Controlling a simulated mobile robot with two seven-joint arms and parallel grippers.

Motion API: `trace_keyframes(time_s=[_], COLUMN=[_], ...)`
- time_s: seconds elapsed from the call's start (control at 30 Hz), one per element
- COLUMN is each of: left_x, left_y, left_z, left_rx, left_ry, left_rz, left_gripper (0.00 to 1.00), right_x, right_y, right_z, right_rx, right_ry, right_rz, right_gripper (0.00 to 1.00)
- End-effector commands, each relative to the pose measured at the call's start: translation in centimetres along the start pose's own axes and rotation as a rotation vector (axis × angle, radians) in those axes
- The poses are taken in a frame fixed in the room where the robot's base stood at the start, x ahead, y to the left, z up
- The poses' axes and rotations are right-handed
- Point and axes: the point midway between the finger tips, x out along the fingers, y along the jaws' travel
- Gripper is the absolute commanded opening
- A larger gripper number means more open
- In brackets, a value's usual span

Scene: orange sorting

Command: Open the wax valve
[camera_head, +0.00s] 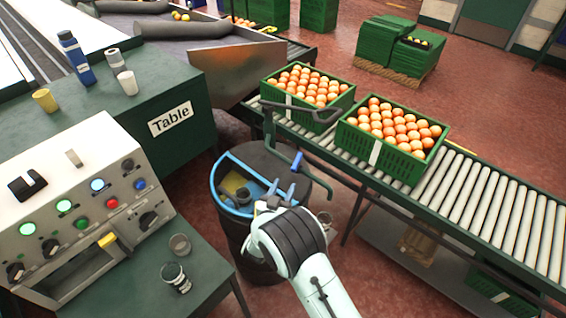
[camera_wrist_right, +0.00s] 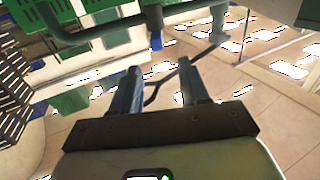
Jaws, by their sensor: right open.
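A dark drum (camera_head: 258,240) with a blue rim and a partly open top stands in the middle of the head view. A dark pipe with a curved handle (camera_head: 310,116) and a thin bluish lever (camera_head: 297,160) rise over its far side. I cannot tell for sure which part is the wax valve. My right gripper (camera_head: 281,189) is over the near right side of the drum top, just short of the lever. In the right wrist view its two fingers (camera_wrist_right: 158,90) are apart with nothing held between them. A curved dark green bar (camera_wrist_right: 92,32) passes beyond them. My left gripper is not in view.
A roller conveyor (camera_head: 455,195) with two green crates of oranges, a left one (camera_head: 272,97) and a right one (camera_head: 402,172), runs behind and right of the drum. A control panel (camera_head: 75,205) and a green table (camera_head: 140,130) with bottles and cups stand left.

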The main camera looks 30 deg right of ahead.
Motion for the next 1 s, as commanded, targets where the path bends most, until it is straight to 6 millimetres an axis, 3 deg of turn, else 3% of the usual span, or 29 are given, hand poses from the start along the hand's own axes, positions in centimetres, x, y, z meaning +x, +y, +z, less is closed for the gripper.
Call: trace_keyframes(time_s=[0.17, 0.63, 0.8, 1.0], left_x=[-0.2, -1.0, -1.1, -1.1], left_y=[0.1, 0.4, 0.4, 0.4], left_z=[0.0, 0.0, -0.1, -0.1], left_rx=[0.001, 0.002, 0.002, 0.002], left_ry=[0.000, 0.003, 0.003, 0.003], left_rz=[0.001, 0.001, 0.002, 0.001], left_gripper=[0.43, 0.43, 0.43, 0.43], right_x=[1.9, 11.1, 12.8, 13.3], right_y=[0.1, 0.1, 0.1, 0.0], right_z=[-0.3, -0.2, -0.2, -0.2], right_rx=[0.000, 0.001, 0.000, 0.000], right_ry=[0.008, 0.005, 0.004, 0.003], right_rz=[0.008, 0.004, 0.003, 0.001], right_gripper=[0.45, 0.45, 0.45, 0.45])
